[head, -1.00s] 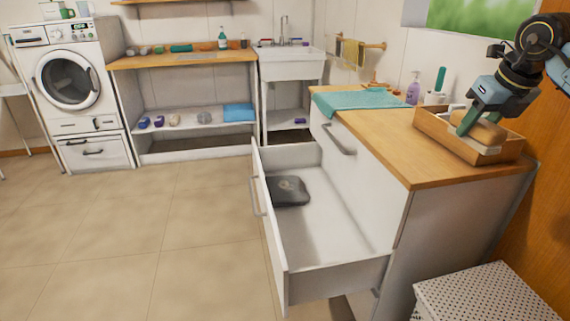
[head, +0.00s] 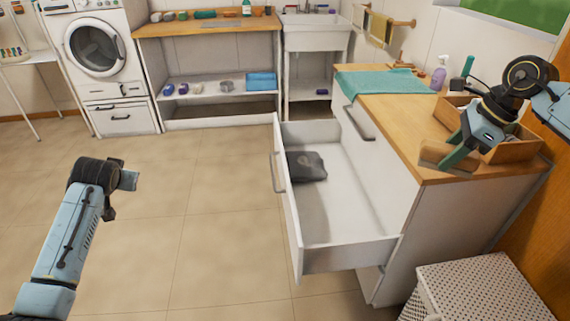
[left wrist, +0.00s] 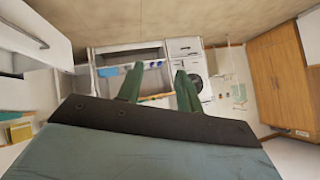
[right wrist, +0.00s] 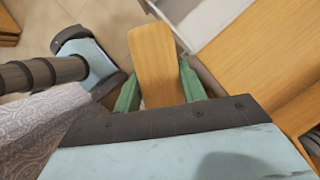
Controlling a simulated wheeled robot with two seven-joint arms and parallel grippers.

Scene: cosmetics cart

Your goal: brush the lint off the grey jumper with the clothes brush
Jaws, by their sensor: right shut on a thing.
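The clothes brush (head: 446,155), with a flat wooden back, is in my right gripper (head: 458,148). The gripper is shut on it above the front edge of the wooden counter, clear of the tray. In the right wrist view the brush (right wrist: 155,60) sticks out between the green fingers. A dark grey folded thing (head: 307,166), perhaps the grey jumper, lies at the back of the open drawer; no lint can be made out on it. My left gripper (left wrist: 160,85) is open and empty; in the head view its arm is at the lower left, over the floor.
The open white drawer (head: 345,257) juts out from the counter (head: 405,125). A wooden tray (head: 515,150), a teal cloth (head: 385,82) and a purple bottle (head: 438,76) are on top. A white perforated hamper (head: 465,285) stands in front. The floor at left is free.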

